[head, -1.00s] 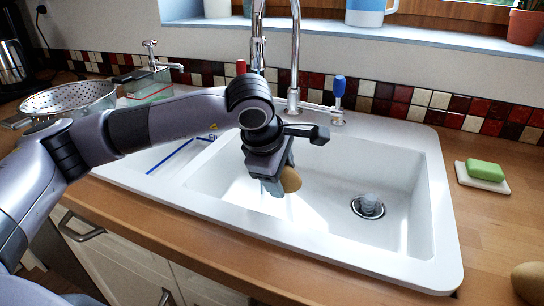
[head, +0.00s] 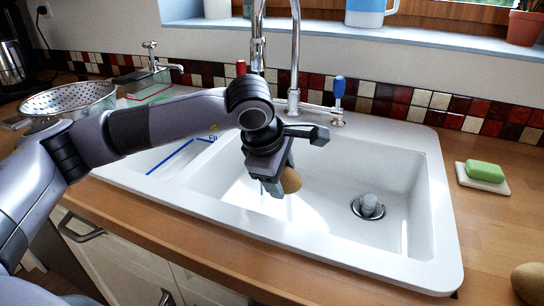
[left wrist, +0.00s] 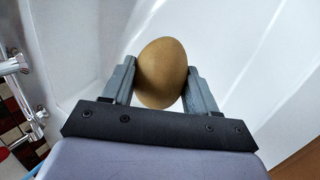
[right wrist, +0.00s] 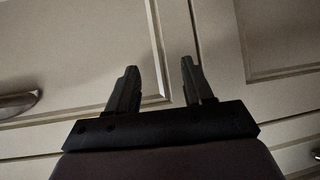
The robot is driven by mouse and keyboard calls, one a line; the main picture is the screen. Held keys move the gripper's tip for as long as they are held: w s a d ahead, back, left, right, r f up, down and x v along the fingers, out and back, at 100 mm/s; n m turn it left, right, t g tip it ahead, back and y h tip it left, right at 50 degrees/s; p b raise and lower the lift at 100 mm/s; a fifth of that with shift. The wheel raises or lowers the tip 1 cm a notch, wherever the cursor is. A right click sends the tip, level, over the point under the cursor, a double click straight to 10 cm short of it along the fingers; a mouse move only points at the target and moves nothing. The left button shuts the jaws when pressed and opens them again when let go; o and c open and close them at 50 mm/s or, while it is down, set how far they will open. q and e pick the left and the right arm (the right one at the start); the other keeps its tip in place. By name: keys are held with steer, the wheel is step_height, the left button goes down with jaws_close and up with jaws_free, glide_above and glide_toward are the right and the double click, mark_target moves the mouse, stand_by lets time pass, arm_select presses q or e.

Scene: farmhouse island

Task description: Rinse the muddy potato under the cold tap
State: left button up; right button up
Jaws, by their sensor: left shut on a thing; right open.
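The potato (head: 292,181) is a smooth brown oval, partly hidden behind the gripper in the head view. My left gripper (head: 276,187) is shut on it and holds it over the white sink basin (head: 400,180). In the left wrist view the potato (left wrist: 162,72) sits between both fingers. The chrome tap (head: 294,60) rises behind the basin, its top out of frame. Its blue handle (head: 339,88) is on the right and its red handle (head: 241,67) on the left. I cannot tell whether water runs. My right gripper (right wrist: 158,85) is open and empty, facing cabinet doors.
A drain plug (head: 369,204) sits in the basin floor. A green soap (head: 485,170) lies on a dish at the right. Another potato-like object (head: 529,281) is at the lower right counter. A metal colander (head: 70,98) stands at the left.

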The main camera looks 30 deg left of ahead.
arm_select(q)
steer(key=shift+s+d+r+p, duration=0.25)
steer(key=shift+s+d+r, duration=0.6)
steer(key=shift+s+r, duration=0.15)
steer(key=shift+s+d+r+p, duration=0.2)
steer(key=shift+s+d+r, duration=0.7)
steer(key=shift+r, duration=0.15)
